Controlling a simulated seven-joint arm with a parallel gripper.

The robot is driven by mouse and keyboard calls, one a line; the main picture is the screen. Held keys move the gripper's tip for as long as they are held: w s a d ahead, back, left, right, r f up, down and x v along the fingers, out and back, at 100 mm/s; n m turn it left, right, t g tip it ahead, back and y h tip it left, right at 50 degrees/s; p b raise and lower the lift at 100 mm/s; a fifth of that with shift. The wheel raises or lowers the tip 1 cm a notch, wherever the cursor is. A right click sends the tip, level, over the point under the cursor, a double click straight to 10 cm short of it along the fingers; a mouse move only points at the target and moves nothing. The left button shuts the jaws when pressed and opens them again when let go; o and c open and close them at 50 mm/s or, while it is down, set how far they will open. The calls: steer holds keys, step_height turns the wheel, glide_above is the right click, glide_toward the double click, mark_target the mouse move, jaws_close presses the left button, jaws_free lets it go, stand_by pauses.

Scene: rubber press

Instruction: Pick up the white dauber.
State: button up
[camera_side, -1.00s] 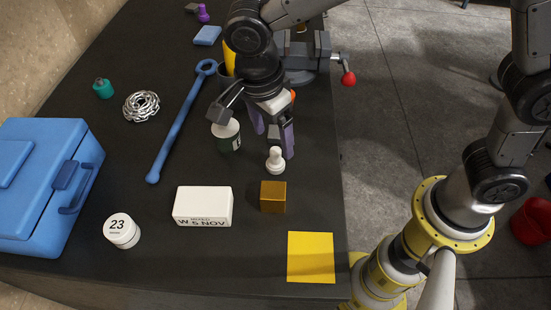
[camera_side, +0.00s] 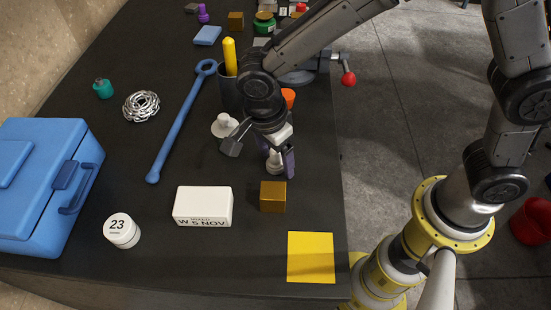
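A white-topped item (camera_side: 222,124) stands just left of my gripper, partly hidden. A dark cup (camera_side: 229,95) with a yellow stick is behind. A white box (camera_side: 203,206) and yellow square (camera_side: 311,257) lie in front. The table's right edge is near.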

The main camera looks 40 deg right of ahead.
jaws_close()
steer(key=shift+r, duration=0.15)
